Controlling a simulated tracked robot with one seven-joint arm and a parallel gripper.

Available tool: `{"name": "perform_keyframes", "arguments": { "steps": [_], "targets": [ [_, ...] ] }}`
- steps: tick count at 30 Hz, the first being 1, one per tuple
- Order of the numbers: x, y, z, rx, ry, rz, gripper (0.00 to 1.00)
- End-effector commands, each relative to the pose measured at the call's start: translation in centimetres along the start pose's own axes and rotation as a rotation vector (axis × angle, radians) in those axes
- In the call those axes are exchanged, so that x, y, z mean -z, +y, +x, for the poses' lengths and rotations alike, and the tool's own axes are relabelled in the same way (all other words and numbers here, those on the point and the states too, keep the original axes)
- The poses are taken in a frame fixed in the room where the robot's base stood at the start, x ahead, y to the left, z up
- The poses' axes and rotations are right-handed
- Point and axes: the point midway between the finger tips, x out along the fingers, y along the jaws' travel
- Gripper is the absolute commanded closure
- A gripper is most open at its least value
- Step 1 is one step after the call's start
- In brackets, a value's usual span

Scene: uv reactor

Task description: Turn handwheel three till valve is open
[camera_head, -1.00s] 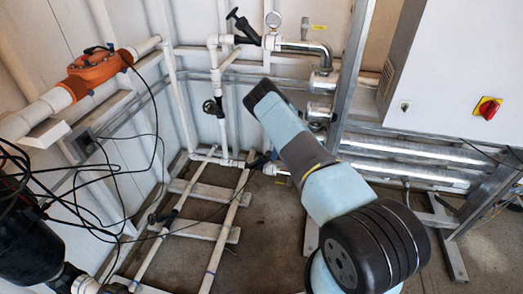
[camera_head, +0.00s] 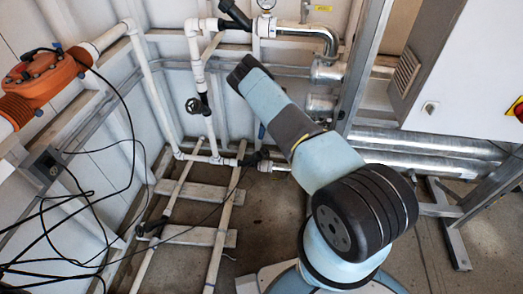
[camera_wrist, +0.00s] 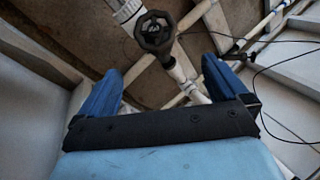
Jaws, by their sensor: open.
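A dark handwheel (camera_wrist: 156,33) with an open, spoked rim sits on white pipework in the wrist view. My gripper (camera_wrist: 162,65) is open, its two blue fingers spread wide, with nothing between them. The handwheel is beyond the fingertips, near the top middle, apart from them. In the head view, a black handwheel (camera_head: 193,105) is on the vertical white pipe, left of my arm. Another black valve (camera_head: 252,158) is lower, where the pipes meet. I see no numbers, so I cannot tell which is handwheel three. My gripper does not show in the head view.
An orange fitting (camera_head: 42,78) is on a thick pipe at the left, with loose black cables (camera_head: 75,215) below. White pipes (camera_head: 221,225) run along the floor. A metal frame (camera_head: 362,55) and a white cabinet (camera_head: 465,70) stand at the right.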

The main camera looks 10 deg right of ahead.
Motion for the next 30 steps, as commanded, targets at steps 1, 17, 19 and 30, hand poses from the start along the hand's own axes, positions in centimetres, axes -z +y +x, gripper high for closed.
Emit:
{"name": "perform_keyframes", "arguments": {
  "steps": [1, 17, 19, 30],
  "targets": [
    [-0.3, 0.2, 0.8, 0.002, 0.001, 0.005, 0.00],
    [-0.8, 0.7, 9.4, 0.001, 0.005, 0.013, 0.00],
    [-0.8, 0.7, 10.2, 0.001, 0.005, 0.013, 0.00],
    [-0.7, 0.8, 11.3, -0.001, 0.006, 0.013, 0.00]
  ]
}}
